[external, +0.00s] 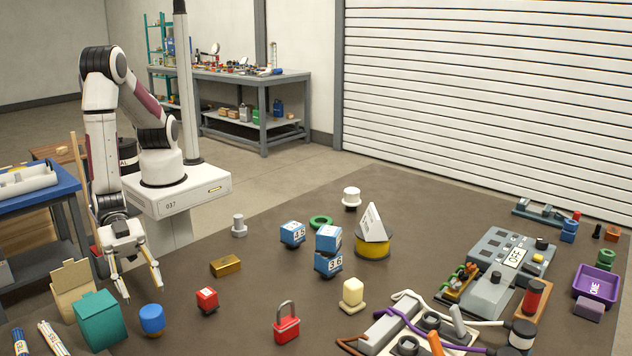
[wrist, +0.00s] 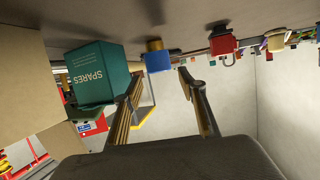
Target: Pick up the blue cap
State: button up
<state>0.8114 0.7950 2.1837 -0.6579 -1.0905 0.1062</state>
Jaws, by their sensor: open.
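My gripper (external: 141,289) is open and empty, pointing down, a little behind and above the cap in the external view. Its two fingers also show in the wrist view (wrist: 160,78), spread to either side of the cap and not touching it.
A teal SPARES box (external: 99,320) stands close left of the cap, with an open cardboard box (external: 73,290) behind it. Table around the cap's right side is bare.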

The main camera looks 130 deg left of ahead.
aim_at(148, 306)
jog(key=shift+x, duration=1.3)
jog(key=shift+f+x, duration=0.15)
jog(key=shift+x, duration=1.15)
jog(key=shift+f+x, duration=0.2)
jog(key=shift+x, duration=1.1)
jog(key=shift+s+d, duration=0.1)
jog(key=shift+s, duration=0.05)
jog(key=c, duration=0.9)
